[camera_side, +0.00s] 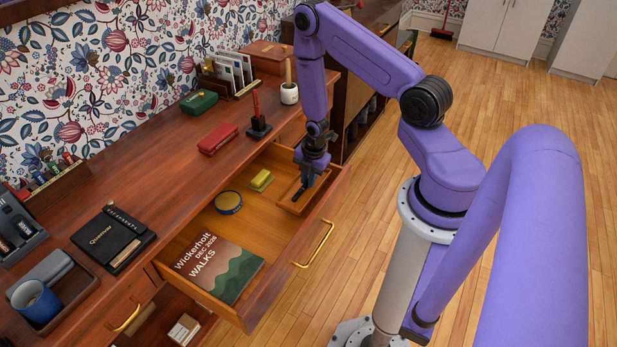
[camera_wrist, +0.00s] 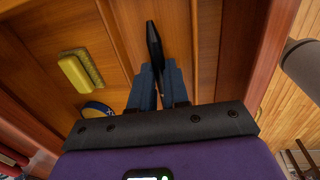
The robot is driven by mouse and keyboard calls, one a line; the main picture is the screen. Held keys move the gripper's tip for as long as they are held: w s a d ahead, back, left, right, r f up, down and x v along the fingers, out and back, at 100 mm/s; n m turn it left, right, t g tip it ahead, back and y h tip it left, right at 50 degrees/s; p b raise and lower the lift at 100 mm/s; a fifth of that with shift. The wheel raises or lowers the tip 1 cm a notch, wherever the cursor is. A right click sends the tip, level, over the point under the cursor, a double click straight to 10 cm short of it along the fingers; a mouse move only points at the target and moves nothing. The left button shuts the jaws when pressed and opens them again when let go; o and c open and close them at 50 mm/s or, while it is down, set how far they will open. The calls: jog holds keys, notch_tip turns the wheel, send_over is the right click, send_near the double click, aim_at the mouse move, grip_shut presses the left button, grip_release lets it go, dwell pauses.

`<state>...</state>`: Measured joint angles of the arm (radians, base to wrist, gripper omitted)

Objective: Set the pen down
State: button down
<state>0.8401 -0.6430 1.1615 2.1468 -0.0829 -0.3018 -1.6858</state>
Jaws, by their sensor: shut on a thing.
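A dark pen (camera_wrist: 153,42) is between the fingers of my gripper (camera_wrist: 166,92) in the wrist view, its far end sticking out past the fingertips. In the side view my gripper (camera_side: 306,182) points down over a small wooden tray (camera_side: 289,207) in the right end of the open drawer (camera_side: 282,240), and the dark pen (camera_side: 299,193) shows low at the fingertips. My gripper is shut on the pen. I cannot tell whether the pen touches the tray's floor.
In the drawer lie a yellow sponge-like block (camera_side: 261,180), a round blue-rimmed tin (camera_side: 228,202) and a book marked WALKS (camera_side: 221,268). The drawer front has a brass handle (camera_side: 318,243). The desktop behind holds a red box (camera_side: 218,139) and a pen stand (camera_side: 258,126).

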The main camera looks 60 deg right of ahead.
jog(key=shift+f, duration=0.15)
jog(key=c, duration=1.1)
grip_release()
notch_tip(320, 180, up, 12)
jog(key=s, duration=0.2)
jog(key=s+a+r+m, duration=0.3)
jog(key=a+r, duration=0.8)
jog(key=a, duration=0.3)
jog(key=s+a+r+m, duration=0.1)
jog(key=s+a+r, duration=0.2)
jog(key=s+r, duration=0.2)
jog(key=s+a+r+m+g, duration=0.1)
jog(key=s+a+r, duration=0.2)
jog(key=s, duration=0.7)
jog(key=shift+s+a+r, duration=0.2)
jog(key=shift+s+r, duration=0.2)
jog(key=shift+r, duration=0.55)
